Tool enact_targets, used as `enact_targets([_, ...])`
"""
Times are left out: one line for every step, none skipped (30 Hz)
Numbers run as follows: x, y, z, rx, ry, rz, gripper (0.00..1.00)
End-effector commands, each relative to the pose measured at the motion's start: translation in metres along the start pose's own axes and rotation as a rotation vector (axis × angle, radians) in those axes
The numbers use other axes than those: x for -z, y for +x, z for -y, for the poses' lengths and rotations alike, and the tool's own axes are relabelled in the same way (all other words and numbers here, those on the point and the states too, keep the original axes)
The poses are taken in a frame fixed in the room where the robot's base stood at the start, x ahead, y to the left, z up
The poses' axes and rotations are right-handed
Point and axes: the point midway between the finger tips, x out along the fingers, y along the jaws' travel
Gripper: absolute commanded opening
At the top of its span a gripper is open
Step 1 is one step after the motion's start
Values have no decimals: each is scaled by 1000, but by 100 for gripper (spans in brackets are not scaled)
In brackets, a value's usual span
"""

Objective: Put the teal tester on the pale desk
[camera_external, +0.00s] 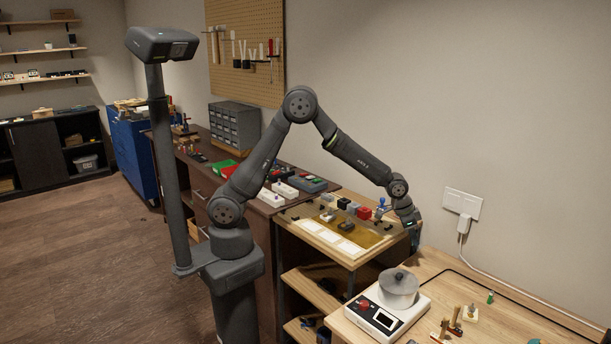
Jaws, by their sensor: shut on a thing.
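My gripper (411,222) is at the end of my arm, pointing down above the gap between the small shelf table and the pale desk (450,275). It is shut on a small dark teal thing, seemingly the teal tester (414,239), which shows just below the fingers. The tester is small here and partly hidden by the gripper, so its exact shape is unclear. It appears to be held up near the pale desk's back left corner; I cannot tell its height over the surface.
A white scale-like device (385,318) with a grey lidded pot (398,288) stands on the pale desk's left side. Small wooden-handled tools (455,320) and a green bottle (490,297) stand farther right. The desk's back left is clear. A white cable runs along the wall.

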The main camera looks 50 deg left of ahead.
Motion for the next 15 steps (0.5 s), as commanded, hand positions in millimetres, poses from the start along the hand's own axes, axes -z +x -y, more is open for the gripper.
enact_targets([1,3,-21,-18,40,-1,0])
enact_targets([1,4,-30,-26,59,-2,0])
enact_targets([2,6,-42,-35,82,-3,0])
enact_targets([2,7,-49,-41,97,-4,0])
enact_targets([1,8,-55,-47,110,-4,0])
enact_targets([1,8,-62,-53,123,-5,0])
enact_targets([1,9,-66,-57,131,-5,0])
enact_targets([1,9,-69,-59,138,-6,0])
enact_targets([1,10,-72,-62,144,-6,0])
enact_targets([1,10,-74,-63,148,-6,0])
enact_targets([1,10,-74,-64,150,-7,0])
enact_targets([1,10,-75,-64,150,-7,0])
enact_targets([0,11,-75,-64,151,-6,0])
enact_targets([-1,13,-75,-64,150,-5,0])
enact_targets([-3,17,-74,-64,150,-5,0])
